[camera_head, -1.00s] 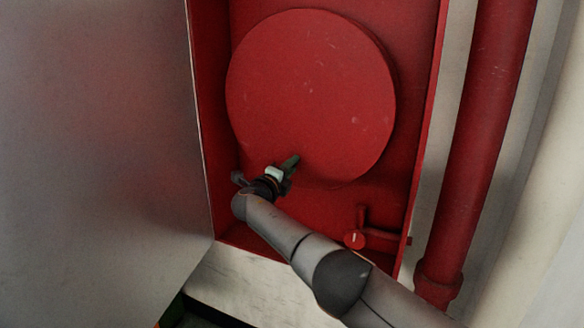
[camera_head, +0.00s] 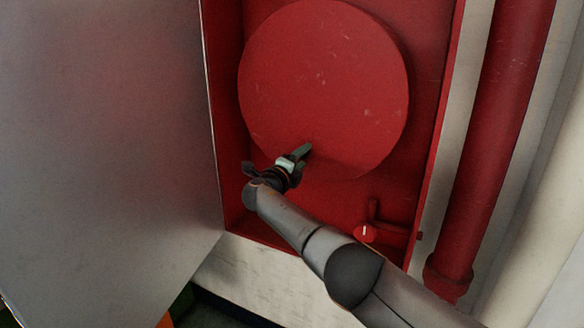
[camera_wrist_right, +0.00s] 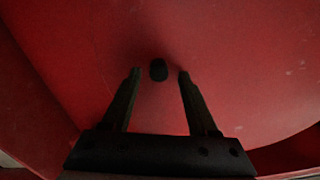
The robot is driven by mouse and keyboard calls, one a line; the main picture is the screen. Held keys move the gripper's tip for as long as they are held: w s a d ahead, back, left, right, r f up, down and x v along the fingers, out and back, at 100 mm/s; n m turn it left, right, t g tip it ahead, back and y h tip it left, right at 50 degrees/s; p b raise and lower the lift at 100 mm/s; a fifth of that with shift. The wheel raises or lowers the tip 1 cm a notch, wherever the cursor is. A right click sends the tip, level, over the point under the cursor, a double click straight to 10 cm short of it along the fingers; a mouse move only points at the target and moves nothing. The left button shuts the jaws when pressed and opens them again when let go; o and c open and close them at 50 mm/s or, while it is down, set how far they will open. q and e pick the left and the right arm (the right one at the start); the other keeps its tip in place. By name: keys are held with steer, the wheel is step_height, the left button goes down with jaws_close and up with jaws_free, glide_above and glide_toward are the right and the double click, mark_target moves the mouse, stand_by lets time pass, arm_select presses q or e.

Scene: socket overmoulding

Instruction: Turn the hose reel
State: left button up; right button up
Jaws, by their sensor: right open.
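The hose reel (camera_head: 325,85) shows in the head view as a large round red disc inside an open red cabinet. My right gripper (camera_head: 303,153) is in front of the disc's lower left part, near its rim. In the right wrist view the right gripper (camera_wrist_right: 160,74) is open, its two dark fingers apart. A small dark oval spot (camera_wrist_right: 158,69), a knob or a hole, shows on the red reel face (camera_wrist_right: 225,60) between the fingertips. I cannot tell whether the fingers touch the reel. My left gripper is not in view.
The grey cabinet door (camera_head: 110,130) stands open at the left. A red valve (camera_head: 364,233) with a short pipe is at the cabinet's lower right. A thick red pipe (camera_head: 500,130) runs up the wall at the right. The cabinet's right wall (camera_head: 440,130) is close to the reel.

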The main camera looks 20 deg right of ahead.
steer(key=shift+b+v, duration=0.55)
steer(key=shift+v, duration=0.6)
steer(key=p+v, duration=0.1)
steer(key=v, duration=0.9)
